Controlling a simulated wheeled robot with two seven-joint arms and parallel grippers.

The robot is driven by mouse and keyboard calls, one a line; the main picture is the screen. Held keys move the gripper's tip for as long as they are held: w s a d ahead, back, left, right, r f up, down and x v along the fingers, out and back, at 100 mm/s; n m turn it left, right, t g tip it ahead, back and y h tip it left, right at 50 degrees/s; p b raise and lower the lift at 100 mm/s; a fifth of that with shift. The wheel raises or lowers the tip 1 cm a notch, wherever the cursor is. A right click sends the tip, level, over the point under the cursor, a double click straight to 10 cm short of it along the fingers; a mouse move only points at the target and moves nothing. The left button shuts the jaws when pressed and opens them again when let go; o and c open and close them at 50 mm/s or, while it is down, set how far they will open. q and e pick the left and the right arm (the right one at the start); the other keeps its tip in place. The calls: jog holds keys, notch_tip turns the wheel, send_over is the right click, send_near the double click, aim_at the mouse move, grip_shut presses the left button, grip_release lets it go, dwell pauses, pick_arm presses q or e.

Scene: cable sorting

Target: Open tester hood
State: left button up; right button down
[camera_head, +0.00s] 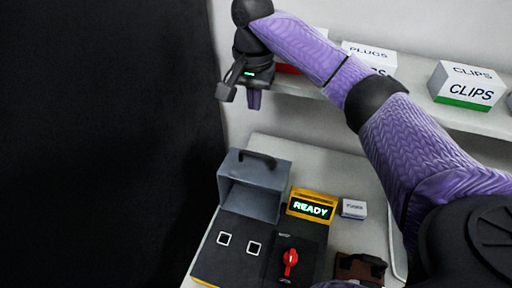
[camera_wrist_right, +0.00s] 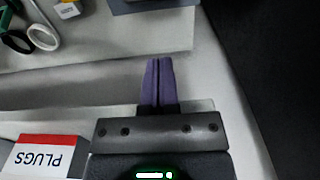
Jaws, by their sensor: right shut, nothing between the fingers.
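The tester (camera_head: 225,262) is a dark box with a yellow edge on the table. Its grey hood (camera_head: 270,175), with a black handle (camera_head: 257,159) on top, stands at the back of the tester. The hood's hollow side faces the front, and two white-framed sockets (camera_head: 254,248) lie uncovered before it, so it looks raised. My right gripper (camera_head: 254,101) is above and behind the hood, apart from it. Its purple fingers are together and empty, as the right wrist view (camera_wrist_right: 158,62) also shows. My left gripper is out of view.
A yellow display (camera_head: 312,207) reading READY and a red knob (camera_head: 290,259) are on the tester. A small white box (camera_head: 354,208) stands beside it. A shelf (camera_head: 455,113) behind holds PLUGS (camera_head: 370,55) and CLIPS (camera_head: 468,84) boxes, close to my right arm.

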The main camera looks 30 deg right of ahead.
jog(key=b, duration=0.2)
send_near(250, 168)
jog(key=w+d+f, duration=0.1)
jog(key=f, duration=0.1)
jog(key=d+f, duration=0.1)
jog(key=f, duration=0.1)
jog(key=w+d+f, duration=0.1)
jog(key=f, duration=0.1)
jog(key=shift+w+d, duration=0.15)
jog(key=shift+w, duration=0.25)
jog(key=shift+r, duration=0.1)
jog(key=r+p, duration=0.1)
jog(key=p, duration=0.2)
jog(key=a+r+p, duration=0.1)
jog(key=p, duration=0.2)
jog(key=shift+s, duration=0.2)
jog(key=p, duration=0.3)
jog(key=s+a+p, duration=0.1)
jog(key=p, duration=0.2)
jog(key=shift+s+a, duration=0.2)
jog(key=shift+s, duration=0.1)
jog(key=shift+s+a+p, duration=0.2)
jog(key=shift+p, duration=0.1)
jog(key=shift+s+a+f, duration=0.1)
jog(key=shift+f, duration=0.2)
